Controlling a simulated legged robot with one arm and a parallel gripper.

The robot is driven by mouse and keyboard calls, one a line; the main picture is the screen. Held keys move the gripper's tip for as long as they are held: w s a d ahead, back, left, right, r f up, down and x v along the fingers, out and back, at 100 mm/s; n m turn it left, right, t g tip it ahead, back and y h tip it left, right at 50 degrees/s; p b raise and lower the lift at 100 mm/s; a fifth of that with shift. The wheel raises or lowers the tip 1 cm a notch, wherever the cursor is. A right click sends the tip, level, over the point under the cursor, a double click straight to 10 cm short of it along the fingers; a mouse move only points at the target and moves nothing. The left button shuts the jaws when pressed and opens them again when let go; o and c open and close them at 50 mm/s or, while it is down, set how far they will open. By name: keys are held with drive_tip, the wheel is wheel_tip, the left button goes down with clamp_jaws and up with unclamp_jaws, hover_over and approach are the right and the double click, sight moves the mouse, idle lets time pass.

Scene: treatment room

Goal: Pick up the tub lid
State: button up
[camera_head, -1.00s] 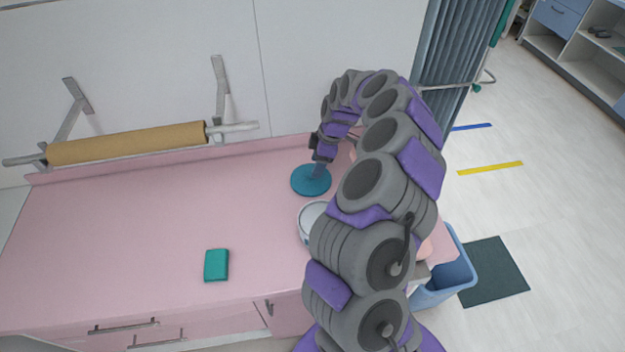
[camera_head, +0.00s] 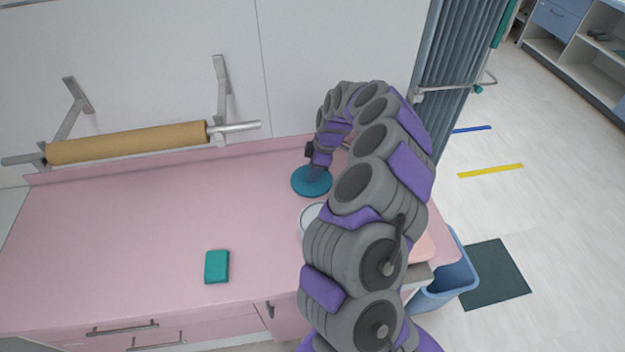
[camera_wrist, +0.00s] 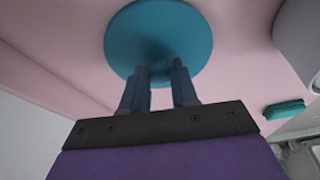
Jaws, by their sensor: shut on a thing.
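The tub lid (camera_head: 311,184) is a round teal-blue disc over the back of the pink counter, left of my arm. In the wrist view the lid (camera_wrist: 150,30) fills the top middle, with a small knob at its centre between my fingertips. My gripper (camera_head: 315,172) points down onto the lid from above. In the wrist view my gripper (camera_wrist: 160,72) is shut on the lid's knob. I cannot tell whether the lid still touches the counter. A whitish round tub (camera_head: 309,216) stands just in front of the lid, partly hidden by my arm.
A green box (camera_head: 216,266) lies on the pink counter (camera_head: 130,230) at front centre; the counter's left side is clear. A brown paper roll (camera_head: 128,142) hangs on the wall behind. A blue bin (camera_head: 452,283) stands on the floor at right, by a grey curtain (camera_head: 450,70).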

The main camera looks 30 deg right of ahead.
drive_tip(key=shift+a, duration=0.15)
clamp_jaws()
drive_tip(key=shift+r, duration=0.1)
